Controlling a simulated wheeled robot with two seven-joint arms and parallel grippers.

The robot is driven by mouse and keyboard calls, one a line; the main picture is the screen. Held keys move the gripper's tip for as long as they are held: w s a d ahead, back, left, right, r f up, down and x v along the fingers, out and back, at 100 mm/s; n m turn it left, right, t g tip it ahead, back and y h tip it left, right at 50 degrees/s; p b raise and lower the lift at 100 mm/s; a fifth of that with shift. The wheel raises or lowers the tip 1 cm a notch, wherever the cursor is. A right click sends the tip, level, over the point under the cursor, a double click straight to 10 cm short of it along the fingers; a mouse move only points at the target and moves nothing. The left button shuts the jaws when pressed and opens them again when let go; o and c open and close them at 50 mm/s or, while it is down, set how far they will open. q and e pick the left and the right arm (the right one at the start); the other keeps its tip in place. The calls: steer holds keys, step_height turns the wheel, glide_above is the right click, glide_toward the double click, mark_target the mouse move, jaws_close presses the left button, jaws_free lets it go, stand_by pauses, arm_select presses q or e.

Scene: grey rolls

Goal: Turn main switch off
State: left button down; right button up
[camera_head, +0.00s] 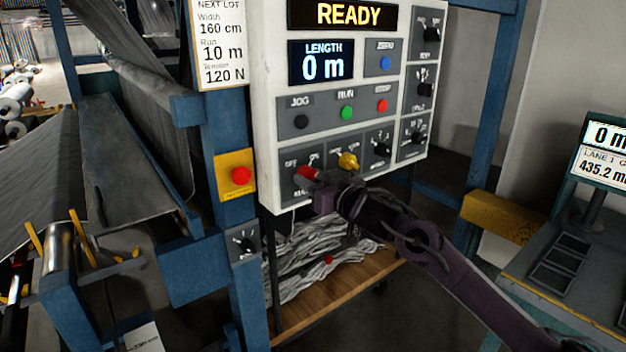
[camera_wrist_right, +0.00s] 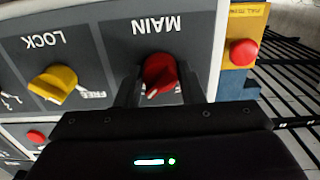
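The main switch is a red rotary knob (camera_head: 308,173) at the lower left of the white control panel (camera_head: 270,100). In the right wrist view the red knob (camera_wrist_right: 160,74) sits under the word MAIN, which appears upside down, with a pale pointer mark on its lower left. My right gripper (camera_head: 322,182) is at the knob. In the wrist view its two dark fingers (camera_wrist_right: 158,88) stand on either side of the knob, close to it; whether they touch it is hard to tell. My left gripper is not in view.
A yellow LOCK knob (camera_head: 347,160) is just right of the red one. A red emergency button (camera_head: 241,175) on a yellow plate is to the left. JOG, RUN and STOP buttons (camera_head: 346,112) are above. The display reads READY (camera_head: 348,14). A blue post stands left of the panel.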

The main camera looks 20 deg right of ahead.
steer(key=c, duration=0.4)
steer(key=shift+o, duration=0.2)
steer(key=n+b, duration=0.1)
steer(key=n, duration=0.3)
steer(key=shift+f+n, duration=0.15)
steer(key=shift+n, duration=0.15)
steer(key=n+b, duration=0.1)
steer(key=n, duration=0.2)
steer(key=shift+n+b, duration=0.3)
steer(key=shift+b, duration=0.05)
steer(key=n+b, duration=0.2)
steer(key=n, duration=0.3)
steer(key=shift+d, duration=0.1)
steer(key=shift+n+b, duration=1.2)
steer(key=shift+n, duration=1.2)
